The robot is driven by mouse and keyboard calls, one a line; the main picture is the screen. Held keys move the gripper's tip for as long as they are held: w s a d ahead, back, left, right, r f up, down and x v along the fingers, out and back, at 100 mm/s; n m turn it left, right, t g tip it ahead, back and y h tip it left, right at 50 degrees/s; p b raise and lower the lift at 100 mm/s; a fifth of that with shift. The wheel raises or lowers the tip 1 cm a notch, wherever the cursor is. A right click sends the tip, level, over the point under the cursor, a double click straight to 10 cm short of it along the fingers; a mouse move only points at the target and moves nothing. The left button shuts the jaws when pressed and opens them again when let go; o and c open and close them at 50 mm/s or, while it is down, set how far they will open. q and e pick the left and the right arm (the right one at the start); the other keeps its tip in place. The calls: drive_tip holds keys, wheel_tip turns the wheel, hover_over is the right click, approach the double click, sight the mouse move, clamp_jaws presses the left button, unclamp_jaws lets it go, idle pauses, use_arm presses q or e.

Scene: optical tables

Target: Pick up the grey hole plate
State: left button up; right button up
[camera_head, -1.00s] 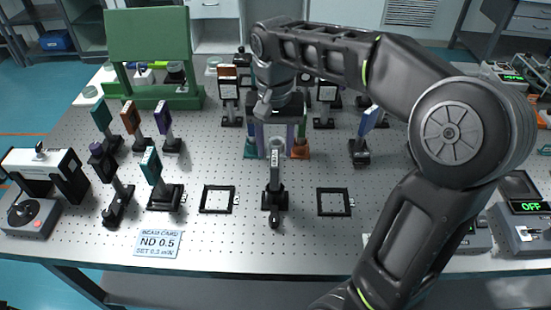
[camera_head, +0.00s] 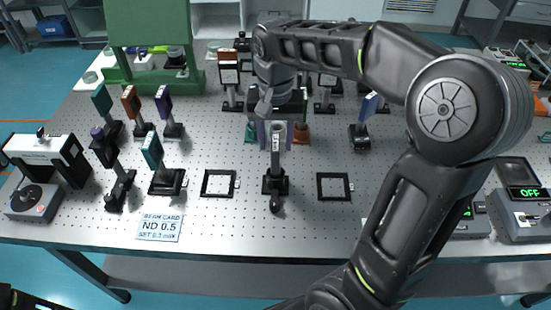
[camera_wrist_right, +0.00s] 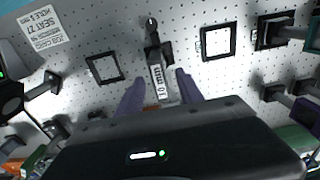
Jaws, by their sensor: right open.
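The grey hole plate (camera_head: 277,141) stands upright on a black post base (camera_head: 275,184) in the middle of the table. In the right wrist view the plate (camera_wrist_right: 158,80) shows a printed label and stands between the purple fingers. My right gripper (camera_head: 276,136) is open over the plate's upper part, with one finger on each side. In the wrist view the right gripper (camera_wrist_right: 159,80) has a visible gap between each fingertip and the plate. The plate's upper end is partly hidden by the gripper. My left gripper is not in view.
Empty black square frames lie left (camera_head: 218,183) and right (camera_head: 335,187) of the base. Several mounted plates stand at the left, including a teal one (camera_head: 152,151). A card (camera_head: 160,228) lies near the front edge. Orange and teal mounts stand close behind the gripper.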

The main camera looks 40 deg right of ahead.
sight(276, 165)
drive_tip(key=shift+s+f+p, duration=0.1)
drive_tip(key=shift+f+p, duration=0.35)
drive_tip(key=shift+f, duration=1.9)
drive_tip(key=shift+c, duration=0.3)
clamp_jaws()
